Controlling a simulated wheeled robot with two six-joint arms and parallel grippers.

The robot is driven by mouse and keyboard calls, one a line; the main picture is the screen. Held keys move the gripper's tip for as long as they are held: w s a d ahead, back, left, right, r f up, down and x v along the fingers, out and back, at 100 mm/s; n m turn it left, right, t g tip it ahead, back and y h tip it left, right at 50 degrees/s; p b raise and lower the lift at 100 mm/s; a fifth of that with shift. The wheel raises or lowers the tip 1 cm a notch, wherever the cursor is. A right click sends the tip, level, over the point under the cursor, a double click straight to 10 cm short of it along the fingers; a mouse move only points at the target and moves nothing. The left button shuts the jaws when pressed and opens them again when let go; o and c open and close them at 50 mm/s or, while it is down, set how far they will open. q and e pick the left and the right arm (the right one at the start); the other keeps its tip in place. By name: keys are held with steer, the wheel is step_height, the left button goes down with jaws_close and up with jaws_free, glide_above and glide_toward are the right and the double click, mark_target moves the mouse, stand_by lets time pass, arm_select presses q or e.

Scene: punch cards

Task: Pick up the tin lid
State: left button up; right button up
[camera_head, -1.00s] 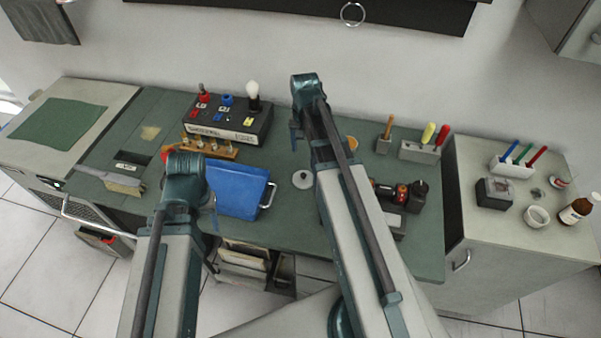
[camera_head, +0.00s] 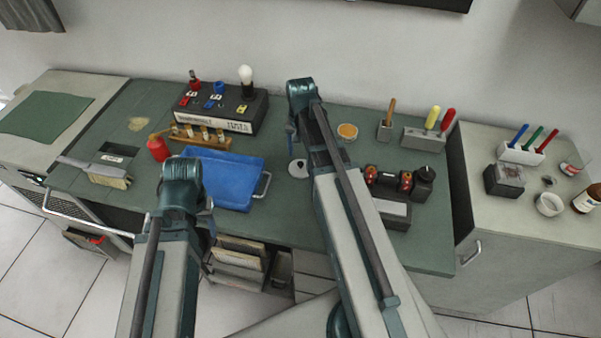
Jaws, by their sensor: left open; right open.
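A small round grey disc (camera_head: 298,168), which looks like the tin lid, lies flat on the green bench top, right of the blue tray. My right arm partly covers its right side. My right gripper (camera_head: 291,140) hangs just above and behind the disc in the picture, apart from it as far as I can see. It is open and empty, with its fingers mostly hidden by the arm. My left gripper (camera_head: 208,222) is at the front edge of the blue tray, largely hidden behind its own wrist. It is open, and nothing shows in it.
The blue tray (camera_head: 232,178) lies left of the disc. A round tin with orange contents (camera_head: 347,131) stands behind my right arm. A black device with red parts (camera_head: 396,182) is to the right. A black switch box with a bulb (camera_head: 222,108) stands at the back.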

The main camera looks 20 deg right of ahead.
mark_target(301, 163)
steer(key=f+b, duration=0.5)
steer(key=shift+w+f, duration=0.2)
steer(key=shift+w, duration=0.05)
steer(key=shift+r, duration=0.1)
jaws_close()
